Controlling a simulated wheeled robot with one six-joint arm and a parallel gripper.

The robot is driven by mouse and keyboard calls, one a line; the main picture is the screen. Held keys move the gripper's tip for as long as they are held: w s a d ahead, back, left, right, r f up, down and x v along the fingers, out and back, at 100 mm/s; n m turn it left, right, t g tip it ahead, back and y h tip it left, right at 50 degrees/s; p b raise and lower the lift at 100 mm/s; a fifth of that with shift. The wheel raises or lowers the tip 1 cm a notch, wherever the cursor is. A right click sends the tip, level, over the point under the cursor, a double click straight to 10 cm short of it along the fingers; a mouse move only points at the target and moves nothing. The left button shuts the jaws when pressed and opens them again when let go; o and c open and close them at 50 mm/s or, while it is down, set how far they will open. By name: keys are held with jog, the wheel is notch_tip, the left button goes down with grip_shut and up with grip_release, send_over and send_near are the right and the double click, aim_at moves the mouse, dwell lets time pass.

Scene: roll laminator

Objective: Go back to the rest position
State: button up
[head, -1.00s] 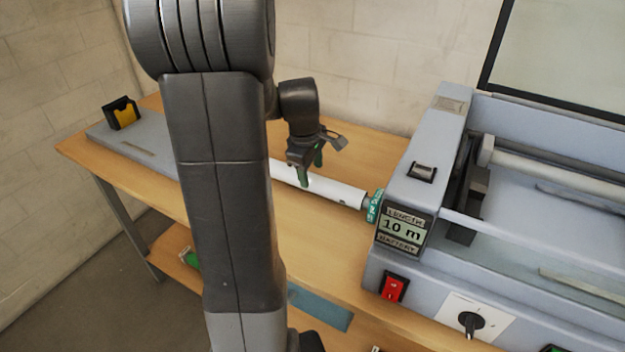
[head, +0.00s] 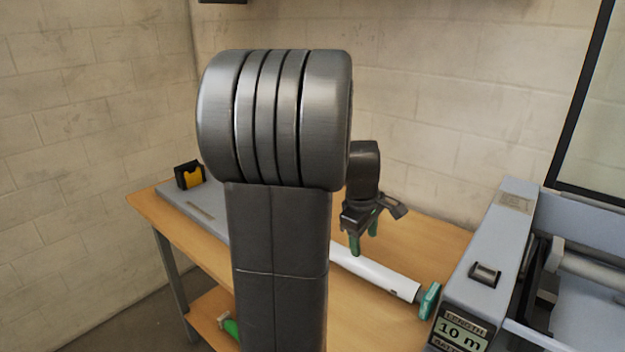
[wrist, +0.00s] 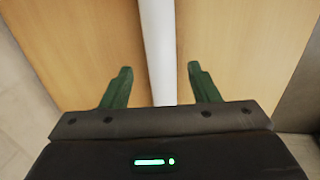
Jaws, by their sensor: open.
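My gripper (head: 364,238) is open, with green fingers pointing down above the wooden table. It is over the white roll (head: 375,274), which lies on the table; my arm hides the roll's left part. In the wrist view my gripper (wrist: 157,85) has its two fingers spread, one on either side of the white roll (wrist: 158,50), with nothing held between them. From these views the fingers look above the roll, apart from it.
The grey laminator (head: 500,240) with a "10 m" display stands right of the roll. A green-ended piece (head: 429,300) is at the roll's right end. A grey board (head: 205,205) with a black and yellow holder (head: 189,176) lies at the table's left. A block wall stands behind.

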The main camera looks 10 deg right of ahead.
aim_at(364, 261)
jog(key=f, duration=0.3)
jog(key=w+d+f, duration=0.1)
jog(key=f, duration=0.6)
jog(key=shift+w+d+f, duration=0.2)
jog(key=shift+d+f, duration=0.1)
jog(key=shift+f, duration=0.1)
